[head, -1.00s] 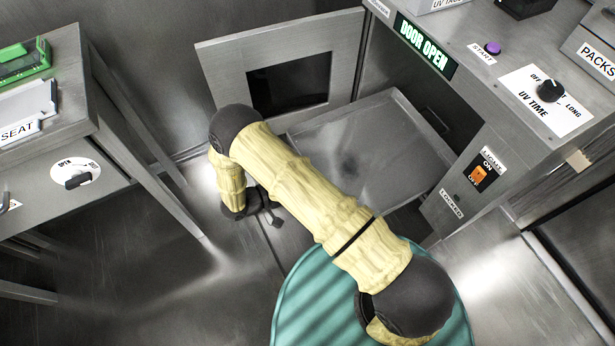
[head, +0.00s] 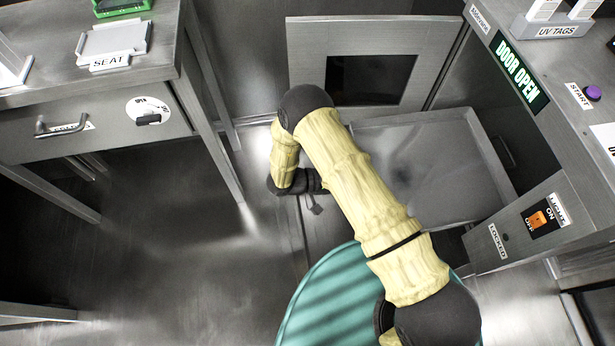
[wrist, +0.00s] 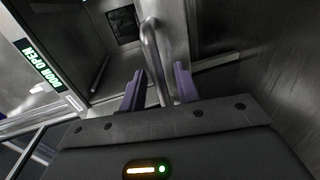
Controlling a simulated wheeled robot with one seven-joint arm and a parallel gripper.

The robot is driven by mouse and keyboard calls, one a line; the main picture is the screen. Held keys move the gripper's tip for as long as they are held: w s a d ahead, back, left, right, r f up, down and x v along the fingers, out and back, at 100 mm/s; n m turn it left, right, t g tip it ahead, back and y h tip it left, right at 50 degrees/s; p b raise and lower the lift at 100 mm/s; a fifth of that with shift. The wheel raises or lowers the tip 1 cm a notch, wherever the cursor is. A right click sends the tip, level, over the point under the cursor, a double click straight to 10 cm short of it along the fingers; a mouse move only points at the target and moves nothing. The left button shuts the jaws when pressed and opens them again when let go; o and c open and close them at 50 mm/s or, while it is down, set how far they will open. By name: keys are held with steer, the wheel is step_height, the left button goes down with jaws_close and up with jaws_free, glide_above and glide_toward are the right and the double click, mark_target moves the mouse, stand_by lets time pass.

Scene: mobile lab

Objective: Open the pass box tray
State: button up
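The pass box tray (head: 440,139) is a shallow grey metal tray, standing out of the pass box opening under the lit "DOOR OPEN" sign (head: 519,72). The pass box door (head: 306,61), with a dark window, stands swung open behind it. My arm hides the tray's near left part. My gripper (head: 316,208) is low at the tray's near left side, partly hidden by my wrist. In the wrist view, its two purple fingers (wrist: 159,87) are apart, with a metal bar handle (wrist: 151,50) running between them. I cannot tell whether they touch it.
On the left is a metal bench with a drawer handle (head: 62,127), a dial (head: 148,112) and a "SEAT" holder (head: 114,42). At right are a light switch (head: 540,219), the START button (head: 593,92) and a UV tags holder (head: 556,28). Floor between bench and arm is clear.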

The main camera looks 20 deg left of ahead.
steer(key=p+v, duration=0.2)
steer(key=v, duration=1.4)
steer(key=shift+s+a, duration=0.25)
steer(key=shift+a, duration=0.05)
steer(key=shift+r, duration=0.15)
